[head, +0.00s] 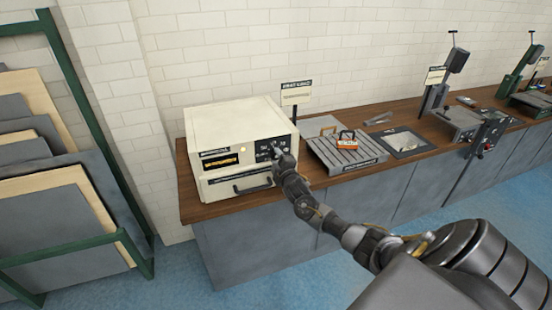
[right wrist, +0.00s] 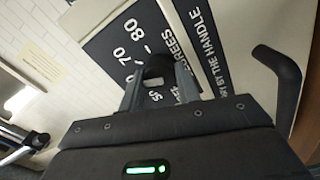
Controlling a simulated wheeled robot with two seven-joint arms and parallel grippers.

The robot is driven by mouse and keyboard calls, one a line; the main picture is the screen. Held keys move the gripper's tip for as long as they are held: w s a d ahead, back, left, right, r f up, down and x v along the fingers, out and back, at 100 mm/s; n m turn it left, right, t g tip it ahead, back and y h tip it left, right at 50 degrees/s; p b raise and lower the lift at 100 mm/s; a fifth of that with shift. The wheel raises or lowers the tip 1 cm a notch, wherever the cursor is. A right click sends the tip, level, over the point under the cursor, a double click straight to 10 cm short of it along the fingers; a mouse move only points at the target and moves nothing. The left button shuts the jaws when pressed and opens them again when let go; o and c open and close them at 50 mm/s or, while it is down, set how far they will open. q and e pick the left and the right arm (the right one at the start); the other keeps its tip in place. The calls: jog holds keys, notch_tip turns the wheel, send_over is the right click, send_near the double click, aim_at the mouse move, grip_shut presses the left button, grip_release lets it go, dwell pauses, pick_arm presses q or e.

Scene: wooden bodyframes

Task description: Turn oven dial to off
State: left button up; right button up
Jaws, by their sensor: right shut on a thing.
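The cream oven (head: 225,125) stands on the wooden counter. Its black dial panel (head: 264,150) is at the right of the front face. My right gripper (head: 279,156) is at this panel. In the right wrist view, my right gripper (right wrist: 158,90) has its two fingers on either side of the dark round dial (right wrist: 157,66) and is shut on it. White numbers such as 50, 70 and 80 and the word "DEGREES" show around the dial. The fingers hide part of the dial, and I cannot tell which mark it points at. My left gripper is not in view.
The oven's black handle (right wrist: 278,68) is close to the right of my gripper in the wrist view. A grey slatted rack (head: 345,152) with a small orange item stands right of the oven. A sign (head: 296,93) stands behind. A green panel rack (head: 60,190) is at left.

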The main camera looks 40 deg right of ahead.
jog(key=n, duration=0.5)
jog(key=shift+n+p, duration=0.4)
jog(key=n+p, duration=0.1)
jog(key=n, duration=0.4)
jog(key=n+p, duration=0.1)
jog(key=n, duration=0.4)
jog(key=shift+r+n+p, duration=0.1)
jog(key=shift+n+p, duration=0.2)
jog(key=shift+n, duration=0.1)
jog(key=n+p, duration=0.1)
jog(key=n, duration=0.3)
jog(key=shift+n, duration=0.4)
jog(key=shift+n+p, duration=0.3)
jog(key=o, duration=1)
